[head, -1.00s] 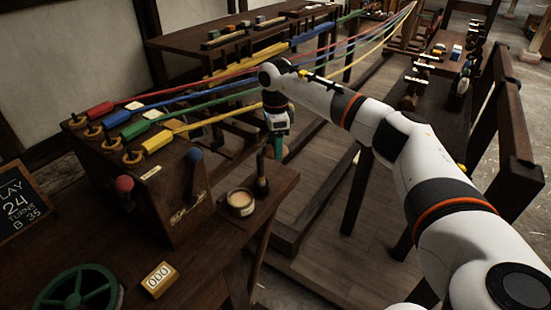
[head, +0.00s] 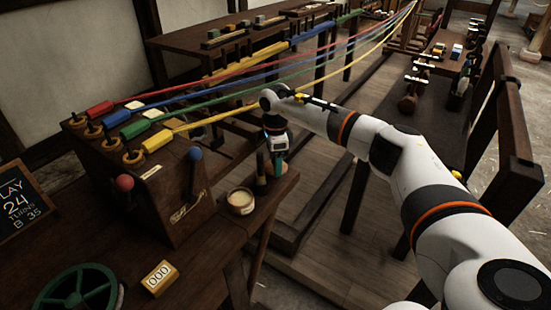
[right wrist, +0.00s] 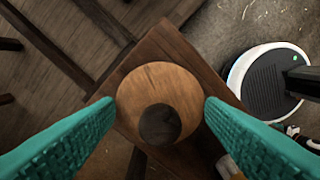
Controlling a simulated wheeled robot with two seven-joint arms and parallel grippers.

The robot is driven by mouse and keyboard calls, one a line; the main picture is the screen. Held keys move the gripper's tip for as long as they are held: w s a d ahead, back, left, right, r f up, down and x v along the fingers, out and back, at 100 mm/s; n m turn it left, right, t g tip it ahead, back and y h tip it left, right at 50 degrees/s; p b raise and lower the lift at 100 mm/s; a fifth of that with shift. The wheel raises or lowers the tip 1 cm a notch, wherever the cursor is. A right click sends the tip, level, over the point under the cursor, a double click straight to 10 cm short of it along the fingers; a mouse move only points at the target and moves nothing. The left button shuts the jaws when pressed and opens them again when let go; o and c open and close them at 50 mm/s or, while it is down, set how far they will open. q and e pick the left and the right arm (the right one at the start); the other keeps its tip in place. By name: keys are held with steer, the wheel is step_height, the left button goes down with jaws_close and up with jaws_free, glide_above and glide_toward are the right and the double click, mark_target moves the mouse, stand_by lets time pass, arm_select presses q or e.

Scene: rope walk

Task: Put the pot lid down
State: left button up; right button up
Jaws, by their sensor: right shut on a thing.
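My right gripper (head: 278,168) has teal fingers and points down over the bench corner, just right of the dark brush (head: 261,174). In the right wrist view its fingers (right wrist: 160,103) are shut on the pot lid (right wrist: 160,82), a round wooden disc with a dark round knob. The lid lies between the fingertips with the bench corner below it. I cannot tell whether it touches the bench. The open pot (head: 240,202), with a pale top, stands left of the gripper on the bench. My left gripper is not in view.
The bench (head: 215,262) also carries a lever box (head: 165,195), a counter block (head: 160,279) and a green wheel (head: 78,290). Coloured ropes (head: 240,95) run from the box to the back. The bench's right edge is close to the gripper.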

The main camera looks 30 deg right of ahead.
steer(key=shift+f, duration=0.3)
steer(key=o, duration=1)
steer(key=shift+r, duration=0.2)
step_height(320, 180, up, 13)
steer(key=shift+f, duration=0.1)
